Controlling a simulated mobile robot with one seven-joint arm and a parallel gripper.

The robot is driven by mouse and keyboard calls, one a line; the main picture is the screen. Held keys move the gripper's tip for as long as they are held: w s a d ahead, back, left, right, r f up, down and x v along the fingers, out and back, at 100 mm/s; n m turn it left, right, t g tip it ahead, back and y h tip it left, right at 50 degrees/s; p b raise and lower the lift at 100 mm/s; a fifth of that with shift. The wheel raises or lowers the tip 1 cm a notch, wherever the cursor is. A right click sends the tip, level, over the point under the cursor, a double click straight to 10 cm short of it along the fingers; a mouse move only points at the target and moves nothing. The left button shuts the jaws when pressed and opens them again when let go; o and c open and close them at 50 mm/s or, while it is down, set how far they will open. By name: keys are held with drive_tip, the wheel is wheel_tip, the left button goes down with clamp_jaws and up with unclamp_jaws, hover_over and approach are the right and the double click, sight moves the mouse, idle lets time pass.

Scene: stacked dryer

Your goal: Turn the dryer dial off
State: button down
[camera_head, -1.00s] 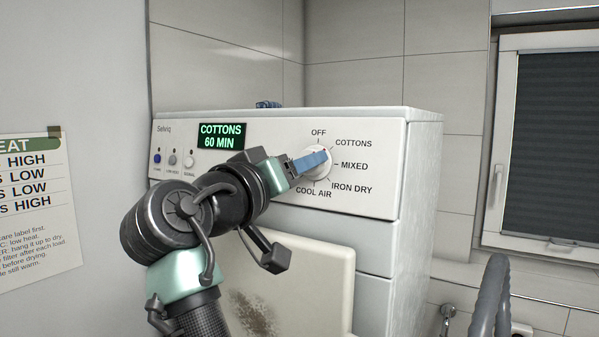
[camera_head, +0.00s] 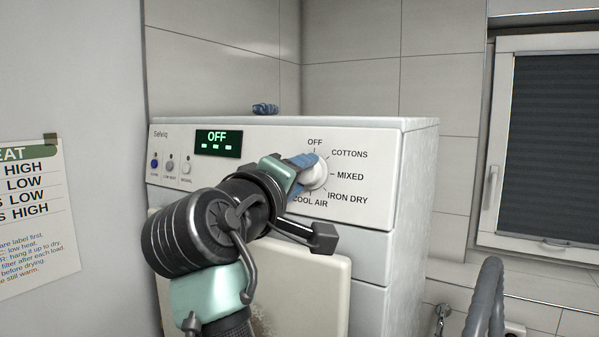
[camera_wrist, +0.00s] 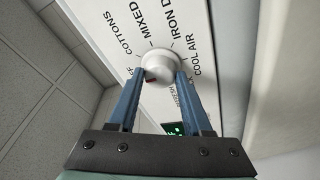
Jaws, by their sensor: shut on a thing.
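The white round dial (camera_head: 314,173) sits on the dryer's front panel, ringed by the labels OFF, COTTONS, MIXED, IRON DRY and COOL AIR. The green display (camera_head: 218,142) reads OFF with small dashes below. My gripper (camera_head: 306,163) is at the dial, its blue fingers closed on it. In the wrist view the dial (camera_wrist: 161,66) sits between the tips of my two blue fingers (camera_wrist: 158,78). A small red mark shows on the dial's lower edge there, near the left finger. In the head view my fingers hide the dial's left side.
Several small buttons (camera_head: 170,164) line the panel's left. A small blue object (camera_head: 265,109) lies on top of the dryer (camera_head: 410,200). A paper care chart (camera_head: 35,220) hangs on the left wall. A window (camera_head: 550,140) is at the right.

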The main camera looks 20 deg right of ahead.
idle(0.4)
drive_tip(key=shift+c, duration=1.6)
unclamp_jaws()
drive_tip(key=b+v, duration=0.6)
drive_tip(key=v, duration=0.7)
